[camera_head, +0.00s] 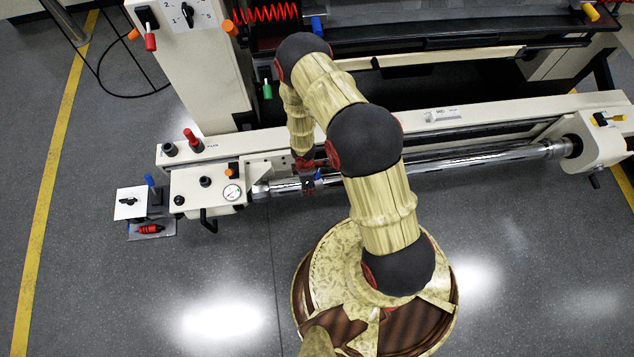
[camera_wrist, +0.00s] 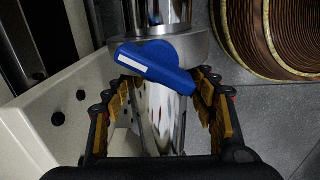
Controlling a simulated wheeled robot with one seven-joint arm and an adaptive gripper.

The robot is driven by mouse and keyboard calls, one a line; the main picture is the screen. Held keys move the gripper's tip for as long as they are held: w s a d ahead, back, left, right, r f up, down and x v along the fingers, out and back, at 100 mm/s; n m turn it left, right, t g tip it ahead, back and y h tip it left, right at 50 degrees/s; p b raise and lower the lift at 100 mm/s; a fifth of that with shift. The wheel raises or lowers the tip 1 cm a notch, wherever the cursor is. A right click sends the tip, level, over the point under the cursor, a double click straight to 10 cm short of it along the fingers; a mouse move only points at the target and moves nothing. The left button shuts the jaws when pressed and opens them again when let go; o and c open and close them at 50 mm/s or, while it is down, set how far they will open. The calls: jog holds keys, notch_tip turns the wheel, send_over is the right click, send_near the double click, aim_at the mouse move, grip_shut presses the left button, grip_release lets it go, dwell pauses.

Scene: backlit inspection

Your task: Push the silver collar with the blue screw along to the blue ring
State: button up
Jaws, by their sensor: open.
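The silver collar (camera_wrist: 199,46) sits around a shiny silver bar (camera_wrist: 160,110) in the wrist view, just beyond my fingertips. Its blue screw (camera_wrist: 155,66), a broad lever with a white stripe, faces the camera and hides part of the collar. In the head view the blue screw (camera_head: 318,175) shows small beside my gripper (camera_head: 308,186). My gripper (camera_wrist: 162,88) is open, with one finger on each side of the bar. I cannot tell whether the fingers touch the collar. I cannot make out the blue ring in either view.
A cream panel with dark holes (camera_wrist: 62,110) lies close left of my fingers.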

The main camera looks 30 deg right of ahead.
aim_at(328, 177)
jog(key=shift+s+d, duration=0.15)
jog(key=shift+d, duration=0.4)
jog(key=shift+s+d+b, duration=0.2)
jog(key=shift+d+b, duration=0.1)
jog(key=shift+d, duration=0.05)
jog(key=shift+s+d+b, duration=0.2)
jog(key=shift+s+d, duration=0.05)
jog(key=shift+d, duration=0.6)
jog(key=shift+s+d+b, duration=0.2)
jog(key=shift+s+d, duration=0.05)
jog(key=shift+d, duration=0.55)
jog(key=shift+s+d, duration=0.1)
jog(key=shift+d, duration=0.25)
jog(key=shift+s+d, duration=0.15)
jog(key=shift+d, duration=0.15)
jog(key=shift+s+d, duration=0.1)
jog(key=shift+d, duration=0.25)
jog(key=shift+s+d, duration=0.1)
jog(key=shift+d, duration=0.2)
jog(key=shift+d, duration=0.35)
jog(key=shift+s+d, duration=0.2)
jog(key=shift+d, duration=0.3)
jog(key=shift+s+d, duration=0.2)
jog(key=shift+d, duration=0.3)
